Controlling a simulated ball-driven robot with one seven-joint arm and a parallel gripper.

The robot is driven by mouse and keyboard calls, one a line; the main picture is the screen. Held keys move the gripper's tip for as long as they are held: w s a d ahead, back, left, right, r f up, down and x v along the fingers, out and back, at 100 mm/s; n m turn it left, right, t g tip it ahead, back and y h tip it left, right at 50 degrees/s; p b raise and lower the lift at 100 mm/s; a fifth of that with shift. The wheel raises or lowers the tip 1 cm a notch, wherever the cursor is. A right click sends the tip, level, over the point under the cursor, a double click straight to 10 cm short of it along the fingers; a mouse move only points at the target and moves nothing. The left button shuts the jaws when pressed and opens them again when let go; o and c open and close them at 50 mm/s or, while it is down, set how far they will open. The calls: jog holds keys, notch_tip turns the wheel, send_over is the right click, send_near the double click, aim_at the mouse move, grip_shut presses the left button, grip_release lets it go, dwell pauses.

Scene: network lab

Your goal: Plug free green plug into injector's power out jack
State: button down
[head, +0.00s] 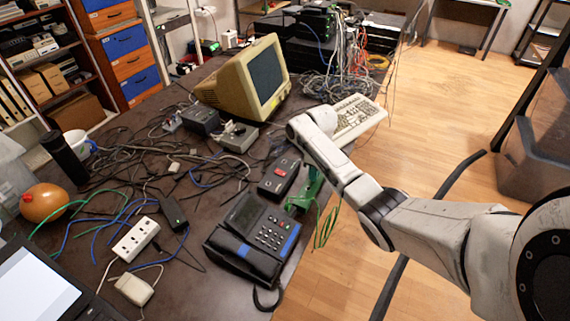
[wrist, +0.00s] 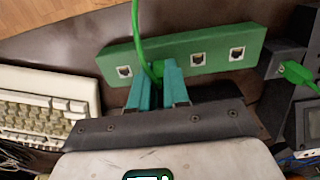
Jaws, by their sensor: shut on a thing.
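A long green box (wrist: 215,52) with several jacks in its face lies across the wrist view; its labels are not readable, so I cannot tell whether it is the injector. My gripper (wrist: 158,82), with teal fingers, is shut on the green plug (wrist: 157,70) in front of this face. The plug's green cable (wrist: 138,32) runs up over the box. The fingers hide the plug's tip and the face behind it, so I cannot tell whether it is in a jack. In the head view, the green box (head: 306,188) shows at the table's right edge, partly behind my arm.
Another green plug (wrist: 295,71) sits at a dark box (wrist: 272,75) to the right. A keyboard (wrist: 42,105) is on the left.

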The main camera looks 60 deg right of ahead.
jog(key=shift+r, duration=0.1)
dwell(0.3)
jog(key=shift+r+p, duration=2.05)
jog(key=shift+p, duration=0.1)
jog(key=c, duration=1.7)
grip_release()
grip_shut()
